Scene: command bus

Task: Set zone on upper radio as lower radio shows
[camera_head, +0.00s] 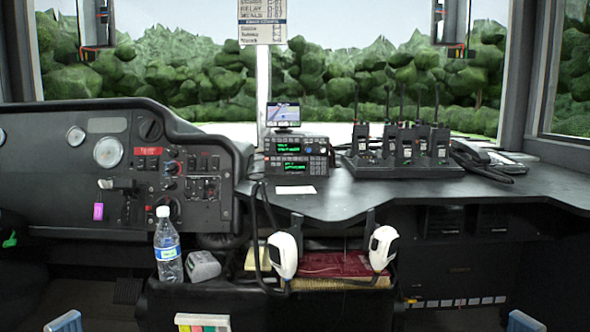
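The text on both displays is too small to read surely, so I cannot tell which zone either shows.
A small screen (283,114) stands above the radios. A white card (295,190) lies in front. Handheld radios in a charger (403,166) and a desk phone (500,160) stand right. Two white hand units (283,254) (383,247) and a bottle (167,251) are below.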

